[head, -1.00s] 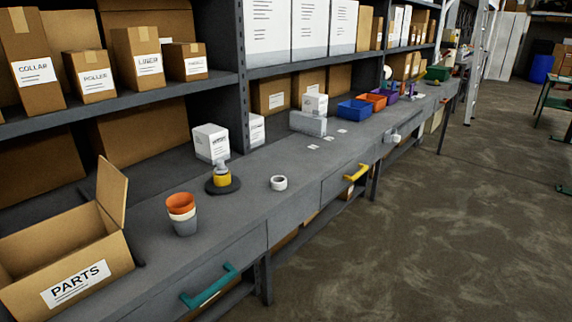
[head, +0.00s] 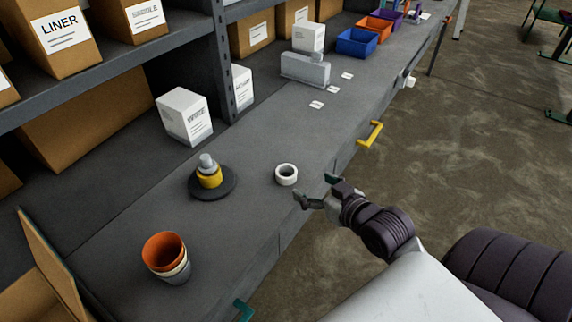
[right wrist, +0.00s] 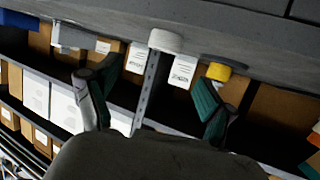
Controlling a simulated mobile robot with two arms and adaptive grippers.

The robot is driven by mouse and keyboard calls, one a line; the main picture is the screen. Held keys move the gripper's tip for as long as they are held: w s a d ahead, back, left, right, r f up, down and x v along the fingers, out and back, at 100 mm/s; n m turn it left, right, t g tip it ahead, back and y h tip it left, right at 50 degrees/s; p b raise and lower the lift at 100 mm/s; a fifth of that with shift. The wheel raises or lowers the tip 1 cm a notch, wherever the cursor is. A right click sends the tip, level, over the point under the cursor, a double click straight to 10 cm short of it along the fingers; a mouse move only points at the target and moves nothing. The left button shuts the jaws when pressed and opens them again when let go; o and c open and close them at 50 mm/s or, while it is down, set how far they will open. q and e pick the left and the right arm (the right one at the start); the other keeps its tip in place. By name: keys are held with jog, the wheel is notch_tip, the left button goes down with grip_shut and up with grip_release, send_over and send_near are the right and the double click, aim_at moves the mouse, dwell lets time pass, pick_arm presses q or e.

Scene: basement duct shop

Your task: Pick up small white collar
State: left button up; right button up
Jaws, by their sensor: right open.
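The small white collar (head: 286,174) is a short ring lying on the grey workbench near its front edge, its open hole facing up. In the right wrist view the collar (right wrist: 166,41) shows beyond and between the fingertips. My right gripper (head: 314,189) is open and empty, just right of the collar in the head view, at the bench's front edge and apart from it. Its two teal-padded fingers (right wrist: 155,85) are spread wide in the right wrist view. My left gripper is not in view.
A yellow and grey part on a dark round base (head: 211,180) stands left of the collar. Stacked cups (head: 167,258) stand nearer, and a white box (head: 185,116) is behind. A yellow drawer handle (head: 371,135) juts from the bench front. The bench around the collar is clear.

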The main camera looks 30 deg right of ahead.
aim_at(282, 169)
jog(key=x, duration=0.6)
jog(key=shift+p, duration=0.3)
jog(key=shift+w, duration=0.25)
jog(key=shift+w+a+f+p, duration=0.1)
jog(key=shift+w+a+p, duration=0.1)
jog(key=shift+w, duration=0.15)
jog(key=shift+w+a+f+p, duration=0.1)
jog(key=shift+w+p, duration=0.1)
jog(key=shift+w, duration=0.15)
jog(key=x, duration=0.3)
jog(key=shift+w+a+f+p, duration=0.1)
jog(key=shift+w+f+p, duration=0.15)
jog(key=shift+w+p, duration=0.05)
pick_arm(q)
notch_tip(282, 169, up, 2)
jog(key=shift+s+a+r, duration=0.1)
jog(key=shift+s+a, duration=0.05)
pick_arm(e)
jog(key=shift+s, duration=0.1)
jog(key=shift+c, duration=1)
jog(key=c, duration=0.9)
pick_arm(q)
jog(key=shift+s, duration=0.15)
